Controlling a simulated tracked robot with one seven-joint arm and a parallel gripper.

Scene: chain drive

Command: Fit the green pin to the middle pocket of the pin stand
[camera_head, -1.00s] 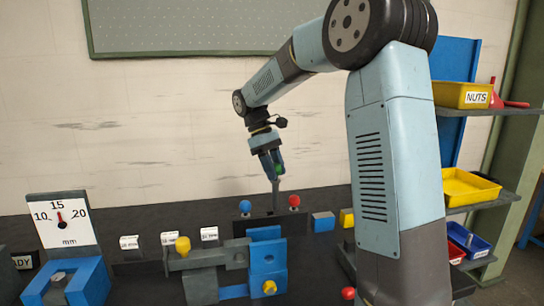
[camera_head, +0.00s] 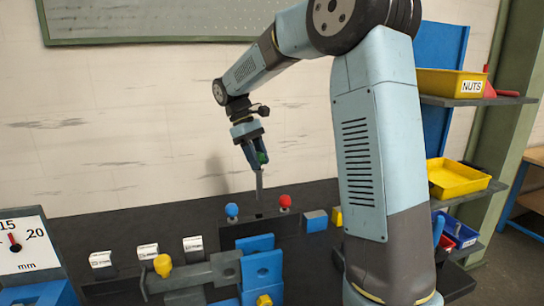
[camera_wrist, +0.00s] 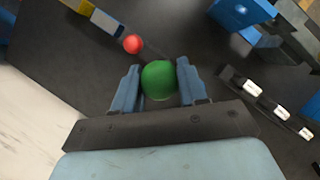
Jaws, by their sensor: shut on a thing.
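My gripper (camera_head: 260,163) is shut on the green pin by its rounded green head (camera_wrist: 159,80), which sits between the two blue fingers in the wrist view. In the head view the pin's grey shank (camera_head: 259,186) hangs down, nearly upright. The dark pin stand (camera_head: 256,222) is below it and holds a blue-headed pin (camera_head: 232,210) at the left and a red-headed pin (camera_head: 285,201) at the right. The shank's lower end appears between these two heads. The middle pocket cannot be made out, and I cannot tell whether the tip touches the stand.
A blue and grey fixture with yellow knobs (camera_head: 163,265) stands in front of the stand. Several white labels (camera_head: 193,244) are to the left, with a dial gauge (camera_head: 20,244) beyond. A blue block (camera_head: 315,221) sits right of the stand. Shelves with a yellow bin (camera_head: 458,179) are farther right.

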